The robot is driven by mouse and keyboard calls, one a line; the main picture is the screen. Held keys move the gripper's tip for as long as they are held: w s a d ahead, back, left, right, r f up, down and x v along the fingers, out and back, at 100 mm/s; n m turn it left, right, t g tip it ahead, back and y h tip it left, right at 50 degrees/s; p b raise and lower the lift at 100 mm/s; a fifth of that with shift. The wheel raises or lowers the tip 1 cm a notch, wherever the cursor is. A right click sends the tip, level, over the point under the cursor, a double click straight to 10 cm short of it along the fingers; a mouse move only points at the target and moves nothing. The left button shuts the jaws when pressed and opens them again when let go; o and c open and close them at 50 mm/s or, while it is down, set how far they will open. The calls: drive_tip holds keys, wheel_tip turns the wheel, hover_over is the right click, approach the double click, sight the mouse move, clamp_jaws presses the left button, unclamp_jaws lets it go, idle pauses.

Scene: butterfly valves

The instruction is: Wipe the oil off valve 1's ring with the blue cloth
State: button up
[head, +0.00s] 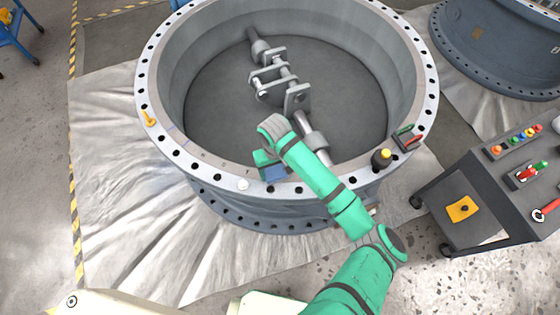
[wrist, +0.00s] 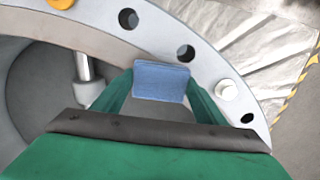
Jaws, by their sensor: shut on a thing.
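The near valve (head: 140,75) is a large grey drum with a flat bolt-holed ring (head: 425,75) on top. My gripper (head: 271,170) is over the near part of this ring, shut on the folded blue cloth (head: 276,174). In the wrist view the cloth (wrist: 162,82) sits between both green fingers, over the ring (wrist: 205,65) beside its bolt holes. I cannot tell whether the cloth touches the metal. No oil patch can be made out clearly; the cloth and gripper hide part of the ring.
A shaft linkage (head: 283,75) lies inside the drum. A dark cart (head: 490,185) stands right, and another valve (head: 490,55) behind it.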

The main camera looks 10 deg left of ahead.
wheel_tip(320, 180, up, 4)
drive_tip(key=shift+s+r, duration=0.1)
drive_tip(key=shift+r, duration=0.05)
wheel_tip(320, 180, up, 2)
drive_tip(key=shift+r, duration=0.1)
drive_tip(key=shift+d+r, duration=0.25)
drive_tip(key=shift+r, duration=0.35)
drive_tip(key=shift+a+r, duration=0.15)
